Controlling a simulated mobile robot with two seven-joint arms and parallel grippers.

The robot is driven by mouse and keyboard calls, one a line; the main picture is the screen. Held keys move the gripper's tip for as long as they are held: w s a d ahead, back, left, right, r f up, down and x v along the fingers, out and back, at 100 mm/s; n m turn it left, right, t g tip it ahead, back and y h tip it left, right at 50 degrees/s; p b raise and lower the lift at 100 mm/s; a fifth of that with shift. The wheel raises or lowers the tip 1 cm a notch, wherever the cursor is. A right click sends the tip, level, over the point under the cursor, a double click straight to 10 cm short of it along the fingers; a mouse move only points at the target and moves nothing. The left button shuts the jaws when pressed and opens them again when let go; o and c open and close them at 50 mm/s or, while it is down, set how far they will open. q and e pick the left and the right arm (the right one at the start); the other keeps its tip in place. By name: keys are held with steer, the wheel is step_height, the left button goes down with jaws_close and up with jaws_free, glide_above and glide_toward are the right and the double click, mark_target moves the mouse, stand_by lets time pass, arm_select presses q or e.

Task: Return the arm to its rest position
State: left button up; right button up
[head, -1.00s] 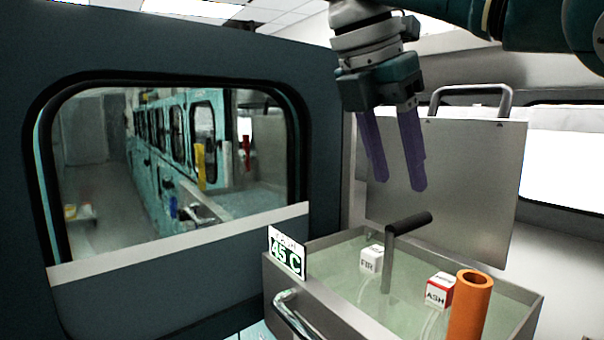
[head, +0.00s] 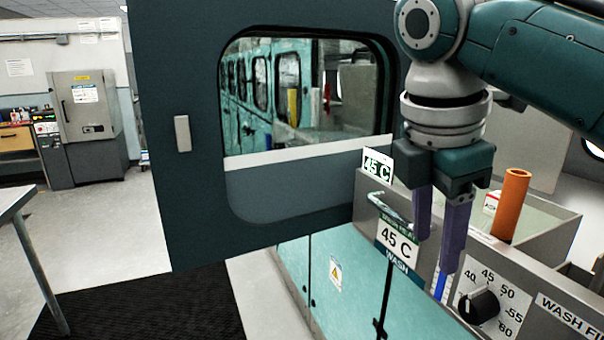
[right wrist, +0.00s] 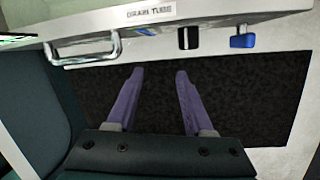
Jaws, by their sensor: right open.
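My right gripper (head: 437,240) hangs from my right arm at the right of the head view, its purple fingers pointing down. It is in front of the wash tank's front face. The right wrist view shows the same gripper (right wrist: 160,75) with its fingers apart and nothing between them, above a dark mat (right wrist: 230,105). My left gripper is in neither current view.
The wash tank (head: 560,228) has an orange cylinder (head: 511,203) upright at it and a temperature dial (head: 478,306) on its front. A dark windowed panel (head: 175,95) stands left of the tank. A table edge (head: 15,200) is at far left; the floor between looks clear.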

steer(key=s+a+f+m+y, duration=0.25)
steer(key=s+f+m, duration=0.25)
steer(key=s+f, duration=0.35)
steer(key=s+d+f+m+t, duration=0.1)
steer(key=s+d+m, duration=0.2)
steer(key=s+m, duration=0.45)
steer(key=s+d+f+m+t, duration=0.1)
steer(key=s+d+f+m, duration=0.3)
steer(key=s, duration=0.6)
step_height(320, 180, up, 32)
steer(key=m+p, duration=0.1)
steer(key=p, duration=2.8)
steer(key=shift+a+r+m+p, duration=0.2)
steer(key=shift+a+m+p, duration=0.05)
steer(key=shift+m+p, duration=0.15)
